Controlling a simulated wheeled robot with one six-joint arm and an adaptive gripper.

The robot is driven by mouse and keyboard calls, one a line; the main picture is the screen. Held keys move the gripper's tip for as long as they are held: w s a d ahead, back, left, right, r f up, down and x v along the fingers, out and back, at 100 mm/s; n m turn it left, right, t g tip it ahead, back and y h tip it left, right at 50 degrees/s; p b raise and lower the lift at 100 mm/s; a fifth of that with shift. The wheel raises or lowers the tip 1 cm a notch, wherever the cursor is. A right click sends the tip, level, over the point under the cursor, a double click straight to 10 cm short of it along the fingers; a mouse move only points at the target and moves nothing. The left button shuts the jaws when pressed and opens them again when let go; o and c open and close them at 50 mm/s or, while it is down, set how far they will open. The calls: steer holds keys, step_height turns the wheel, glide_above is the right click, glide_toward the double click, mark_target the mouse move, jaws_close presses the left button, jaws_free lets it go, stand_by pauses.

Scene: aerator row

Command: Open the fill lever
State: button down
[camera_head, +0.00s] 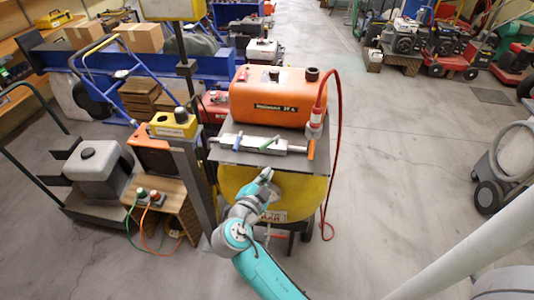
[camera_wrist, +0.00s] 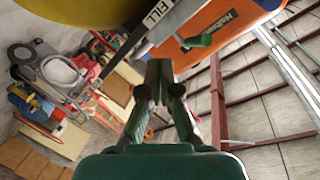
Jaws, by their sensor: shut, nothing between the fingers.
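A silver valve bar (camera_head: 250,144) lies on the grey plate in front of the orange tank. It carries a blue lever (camera_head: 237,142), a green lever (camera_head: 268,143) in the middle and an orange lever (camera_head: 311,149) at the right end. In the wrist view, a strip reading FILL (camera_wrist: 157,14) shows near the green lever (camera_wrist: 201,40). I cannot tell for certain which lever the label marks. My gripper (camera_head: 266,174) is shut and empty, just in front of and below the green lever. It also shows in the wrist view (camera_wrist: 160,72), apart from the lever.
The orange tank (camera_head: 272,97) stands behind the bar, with a red hose (camera_head: 338,130) hanging at its right. A yellow drum (camera_head: 310,187) is beneath the plate. A dark post (camera_head: 190,160) stands close on the left. Open floor (camera_head: 400,150) lies to the right.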

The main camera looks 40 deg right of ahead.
mark_target(263, 147)
steer(key=s+a+r+m+t+y, duration=0.2)
steer(key=s+r+m+t, duration=0.2)
steer(key=s, duration=0.2)
steer(key=shift+y, duration=0.3)
steer(key=shift+w+a+r+x, duration=0.15)
steer(key=shift+w+a+x, duration=0.15)
steer(key=shift+x, duration=1.8)
steer(key=shift+w+a+r+x, duration=0.15)
steer(key=shift+w+a+x, duration=0.15)
steer(key=shift+x, duration=1.75)
steer(key=shift+w+a+r+x, duration=0.1)
steer(key=shift+w+a+x, duration=0.2)
steer(key=shift+x, duration=1.8)
steer(key=shift+w+m, duration=0.15)
steer(key=shift+m, duration=0.15)
steer(key=shift+w+a+m+g+h, duration=0.25)
steer(key=shift+w+m+g+h, duration=0.3)
steer(key=shift+m+g+h, duration=0.2)
steer(key=shift+w+a+m+g+h, duration=0.1)
steer(key=shift+w+m+g+h, duration=0.5)
steer(key=shift+g, duration=0.25)
steer(key=shift+w, duration=1.25)
steer(key=shift+w+d, duration=0.2)
steer(key=shift+w, duration=0.25)
steer(key=shift+w+d, duration=0.2)
steer(key=shift+w, duration=0.25)
